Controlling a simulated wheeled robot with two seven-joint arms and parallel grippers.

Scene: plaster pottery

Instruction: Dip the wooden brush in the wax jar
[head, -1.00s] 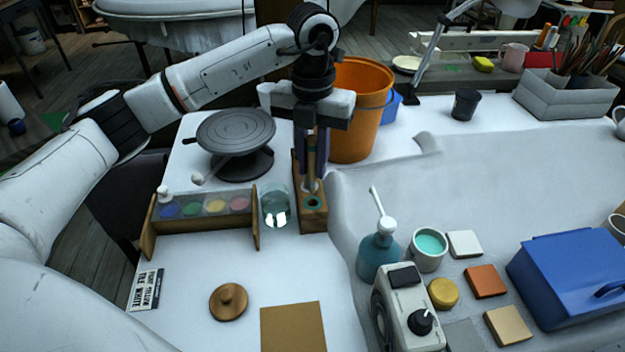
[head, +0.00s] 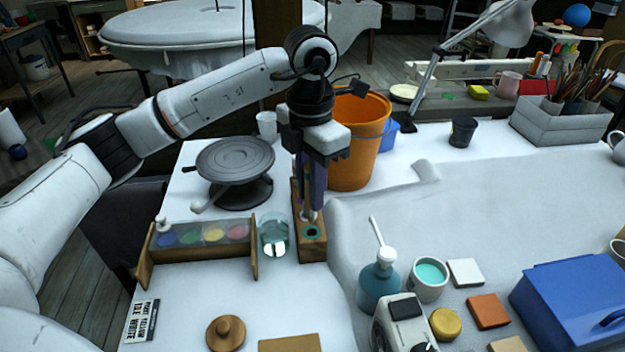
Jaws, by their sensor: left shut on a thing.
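My left gripper (head: 312,185) points down over a narrow wooden holder (head: 312,250) with a dark-ringed hole near its front end. It is shut on the wooden brush (head: 308,212), which stands upright with its lower end at the holder; whether it is still seated there I cannot tell. Most of the brush is hidden between the fingers. A clear glass jar (head: 274,236) stands just left of the holder. A pale cup with teal contents (head: 429,280) stands to the right. Neither is labelled as wax. My right gripper is out of view.
A paint box (head: 205,237) lies left of the glass jar, with a turntable (head: 236,160) behind. An orange bucket (head: 362,140) stands close behind my left gripper. A blue pump bottle (head: 379,285) and blue toolbox (head: 580,285) are right. White table at the right middle is clear.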

